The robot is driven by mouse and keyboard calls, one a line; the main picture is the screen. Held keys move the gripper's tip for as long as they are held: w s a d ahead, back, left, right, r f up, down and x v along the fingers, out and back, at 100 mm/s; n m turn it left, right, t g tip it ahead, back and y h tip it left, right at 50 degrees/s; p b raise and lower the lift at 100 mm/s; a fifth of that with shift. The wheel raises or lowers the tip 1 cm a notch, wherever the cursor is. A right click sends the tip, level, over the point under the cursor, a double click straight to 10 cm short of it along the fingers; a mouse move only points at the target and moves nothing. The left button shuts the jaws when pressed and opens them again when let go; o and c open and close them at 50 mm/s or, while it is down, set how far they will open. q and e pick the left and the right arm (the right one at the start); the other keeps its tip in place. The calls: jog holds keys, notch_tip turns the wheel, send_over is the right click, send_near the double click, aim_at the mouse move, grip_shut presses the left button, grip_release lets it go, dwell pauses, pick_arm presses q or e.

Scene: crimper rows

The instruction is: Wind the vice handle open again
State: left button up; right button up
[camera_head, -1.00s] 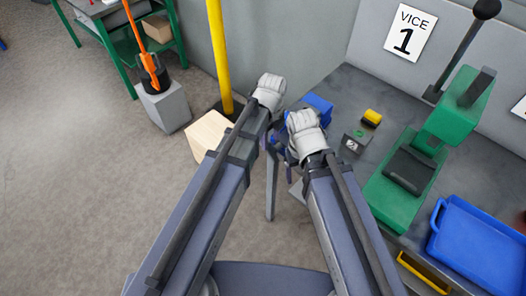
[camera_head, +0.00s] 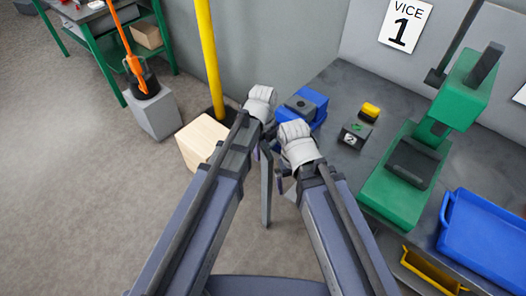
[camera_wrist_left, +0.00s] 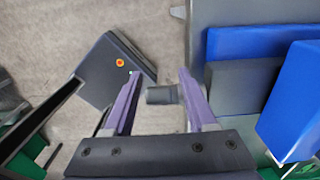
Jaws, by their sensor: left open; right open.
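The blue vice (camera_head: 309,101) with a dark grey block in its middle sits at the near-left corner of the bench, partly behind my wrists. In the left wrist view its blue body (camera_wrist_left: 292,110) and grey block (camera_wrist_left: 240,87) lie to the right of my left gripper (camera_wrist_left: 158,76). That gripper is open. A short dark cylinder (camera_wrist_left: 162,95), perhaps the end of the vice handle, shows between its fingers, with gaps at the sides; I cannot tell its depth. My right gripper (camera_head: 281,180) is open, mostly hidden by its own arm, beside the left one.
A grey box with a yellow top (camera_head: 356,128) stands right of the vice. A green press (camera_head: 401,184) and blue tray (camera_head: 490,240) lie further right on the bench (camera_head: 345,90). A yellow post (camera_head: 209,60) and wooden block (camera_head: 203,140) stand to the left.

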pick_arm(q)
grip_shut()
dwell(0.3)
dwell(0.5)
jog(key=g+h, duration=0.1)
jog(key=h+b, duration=0.1)
jog(key=shift+f+g+h, duration=0.25)
jog(key=shift+g+h, duration=0.05)
jog(key=shift+g, duration=0.1)
jog(key=shift+d+f+g+h+b, duration=0.1)
jog(key=shift+d+g+h+b, duration=0.05)
jog(key=shift+g+h+b, duration=0.95)
jog(key=shift+s+h+b, duration=0.15)
jog(key=shift+h+b, duration=0.25)
jog(key=shift+b, duration=0.25)
jog(key=shift+r, duration=0.2)
